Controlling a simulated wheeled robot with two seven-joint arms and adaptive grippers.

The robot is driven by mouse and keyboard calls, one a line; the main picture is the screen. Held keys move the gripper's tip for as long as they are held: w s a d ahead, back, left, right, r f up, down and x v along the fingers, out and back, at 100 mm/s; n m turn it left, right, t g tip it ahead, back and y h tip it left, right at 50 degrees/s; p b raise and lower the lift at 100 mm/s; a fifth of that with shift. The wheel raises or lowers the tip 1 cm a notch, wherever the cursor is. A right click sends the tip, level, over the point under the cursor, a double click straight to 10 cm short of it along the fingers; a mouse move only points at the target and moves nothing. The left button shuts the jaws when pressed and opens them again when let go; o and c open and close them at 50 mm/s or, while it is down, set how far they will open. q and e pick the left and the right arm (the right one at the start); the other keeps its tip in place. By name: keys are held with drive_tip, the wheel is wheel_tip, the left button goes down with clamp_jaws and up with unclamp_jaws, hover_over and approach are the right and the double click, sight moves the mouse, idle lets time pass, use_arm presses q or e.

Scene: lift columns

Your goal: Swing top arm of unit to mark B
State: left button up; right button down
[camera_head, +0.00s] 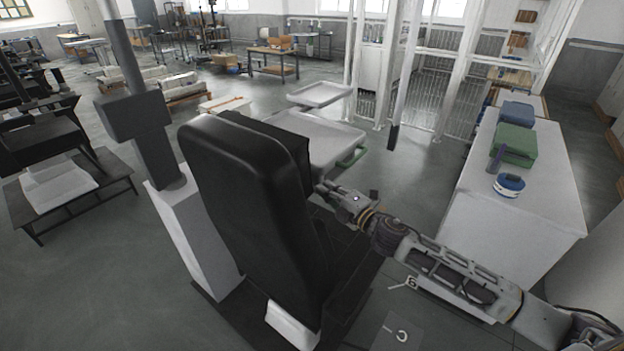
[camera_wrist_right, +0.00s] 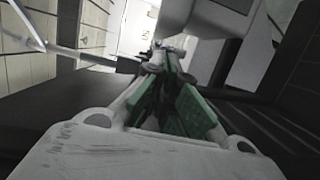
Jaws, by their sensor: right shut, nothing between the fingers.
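The unit appears to be the tall assembly with a black padded panel (camera_head: 245,205) and a white column (camera_head: 195,225) in the head view. I cannot tell which part is its top arm. My right gripper (camera_head: 323,189) is shut and empty, just right of the black panel; whether it touches it is unclear. In the right wrist view its closed fingers (camera_wrist_right: 160,55) point away, with green pads. A floor marking (camera_head: 410,283) lies under my right arm, its letter hard to read. A floor plate (camera_head: 397,333) reads C. My left gripper is out of view.
A white counter (camera_head: 535,200) at right holds a green case (camera_head: 513,146), a blue case (camera_head: 517,112) and a round blue-white item (camera_head: 508,186). White trays (camera_head: 322,94) stand behind the panel. A pale pole with a dark end (camera_head: 394,138) hangs nearby. Floor lies clear before the counter.

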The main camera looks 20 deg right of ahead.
drive_tip(key=shift+w, duration=0.15)
drive_tip(key=p+x, duration=0.2)
drive_tip(key=x, duration=0.7)
drive_tip(key=shift+w, duration=0.3)
idle(0.5)
drive_tip(key=shift+a, duration=0.15)
